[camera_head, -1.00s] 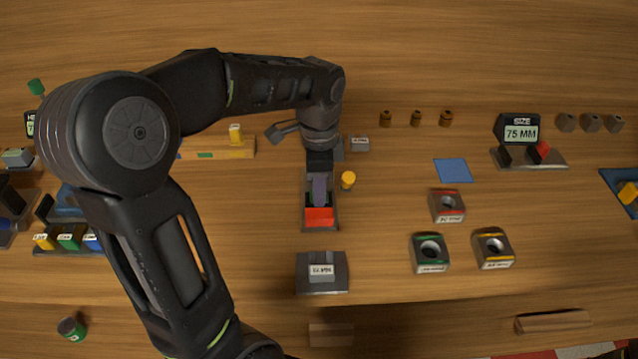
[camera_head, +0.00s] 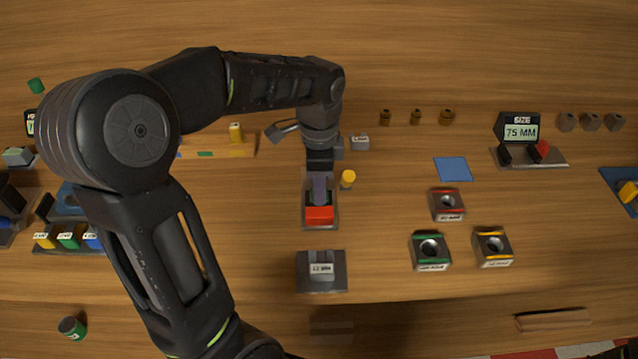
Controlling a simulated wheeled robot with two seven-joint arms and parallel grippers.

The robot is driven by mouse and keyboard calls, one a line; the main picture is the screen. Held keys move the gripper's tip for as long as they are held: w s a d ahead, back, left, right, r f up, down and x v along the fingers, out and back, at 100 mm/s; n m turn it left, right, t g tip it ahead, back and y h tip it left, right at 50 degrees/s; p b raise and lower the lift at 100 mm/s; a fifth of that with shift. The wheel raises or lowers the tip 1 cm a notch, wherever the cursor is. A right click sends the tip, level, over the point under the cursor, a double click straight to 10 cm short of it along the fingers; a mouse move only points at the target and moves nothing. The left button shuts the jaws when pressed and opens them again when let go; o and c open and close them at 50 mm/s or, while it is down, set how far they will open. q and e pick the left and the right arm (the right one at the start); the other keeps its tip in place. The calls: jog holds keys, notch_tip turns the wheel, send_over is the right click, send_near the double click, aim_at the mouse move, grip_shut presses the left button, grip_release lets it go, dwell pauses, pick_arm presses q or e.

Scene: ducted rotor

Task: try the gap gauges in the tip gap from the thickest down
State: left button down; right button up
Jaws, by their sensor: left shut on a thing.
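My left gripper (camera_head: 320,165) reaches down over a narrow grey fixture (camera_head: 334,215) in the middle of the table. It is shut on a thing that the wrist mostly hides. A purple-grey bar (camera_head: 319,187) shows just below the jaws, and a red block (camera_head: 319,214) is at the fixture's near end. I cannot tell whether the bar is the held thing. Yellow (camera_head: 44,241), green (camera_head: 68,240) and blue (camera_head: 91,241) labelled pieces, perhaps the gauges, sit in a rack at the left, partly behind my arm. No rotor or tip gap shows clearly. My right gripper is out of view.
A yellow-topped peg (camera_head: 347,179) stands close right of the fixture. A grey labelled block (camera_head: 321,282) is in front. Square holed blocks (camera_head: 430,250), a blue mat (camera_head: 453,170) and a "75 MM" display (camera_head: 519,130) lie to the right.

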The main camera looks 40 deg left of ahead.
pick_arm(q)
jog(key=shift+f, duration=0.3)
dwell(0.6)
jog(key=shift+r, duration=0.25)
dwell(0.7)
jog(key=shift+f, duration=0.2)
dwell(0.6)
jog(key=shift+r, duration=0.2)
dwell(0.6)
jog(key=shift+f, duration=0.2)
dwell(0.9)
jog(key=shift+r, duration=0.1)
jog(key=shift+r+p, duration=2.8)
jog(key=shift+r, duration=0.65)
